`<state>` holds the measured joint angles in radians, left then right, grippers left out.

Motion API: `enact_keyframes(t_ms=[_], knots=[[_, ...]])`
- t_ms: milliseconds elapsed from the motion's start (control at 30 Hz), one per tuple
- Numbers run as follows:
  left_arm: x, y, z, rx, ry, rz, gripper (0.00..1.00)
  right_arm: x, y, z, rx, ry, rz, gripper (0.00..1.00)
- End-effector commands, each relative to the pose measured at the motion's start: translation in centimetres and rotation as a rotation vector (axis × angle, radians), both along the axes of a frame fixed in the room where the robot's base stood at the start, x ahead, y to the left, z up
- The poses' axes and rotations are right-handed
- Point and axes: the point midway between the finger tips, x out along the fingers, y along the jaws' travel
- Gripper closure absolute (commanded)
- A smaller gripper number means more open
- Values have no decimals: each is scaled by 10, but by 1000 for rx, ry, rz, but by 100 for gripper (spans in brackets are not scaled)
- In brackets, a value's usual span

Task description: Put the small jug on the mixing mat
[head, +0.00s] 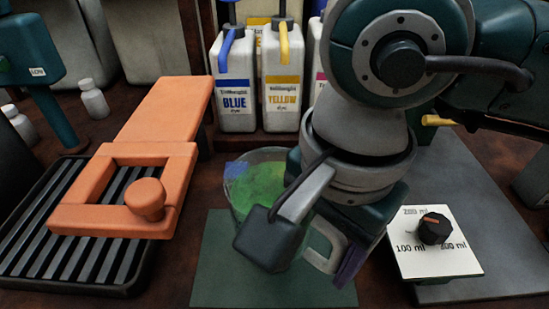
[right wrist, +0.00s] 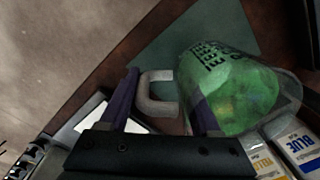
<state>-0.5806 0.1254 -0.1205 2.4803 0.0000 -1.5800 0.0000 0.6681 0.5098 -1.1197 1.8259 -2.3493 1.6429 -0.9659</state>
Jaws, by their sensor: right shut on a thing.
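The small jug (head: 240,190) is clear, with green contents and a pale handle (head: 326,243). It stands upright or nearly so over the dark green mixing mat (head: 215,275). My right gripper (head: 330,240) is shut on the jug's handle and hides much of the jug in the head view. In the right wrist view the handle (right wrist: 158,95) lies between the purple fingers, with the jug's body (right wrist: 235,85) to the right and the mat (right wrist: 150,52) behind. The jug's base is hidden, so I cannot tell whether it touches the mat. My left gripper is out of view.
A blue-labelled bottle (head: 234,90) and a yellow-labelled bottle (head: 283,85) stand behind the jug. An orange frame with a knob (head: 145,197) lies over a black slatted tray (head: 95,270) at left. A white dial plate (head: 415,262) is at right.

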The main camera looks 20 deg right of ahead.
Motion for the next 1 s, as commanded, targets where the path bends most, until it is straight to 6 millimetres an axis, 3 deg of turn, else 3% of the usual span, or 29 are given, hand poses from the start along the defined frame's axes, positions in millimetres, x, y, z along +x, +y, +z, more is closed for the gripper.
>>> enact_keyframes(t_ms=[300,700,733,1000], knots=[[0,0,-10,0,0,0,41,0,0,-43,1,0,1,100],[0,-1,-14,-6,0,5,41,0,0,-48,1,-2,2,100],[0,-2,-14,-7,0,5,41,0,0,-48,0,-1,1,35],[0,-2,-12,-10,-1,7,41,0,0,-47,0,-1,1,6]])
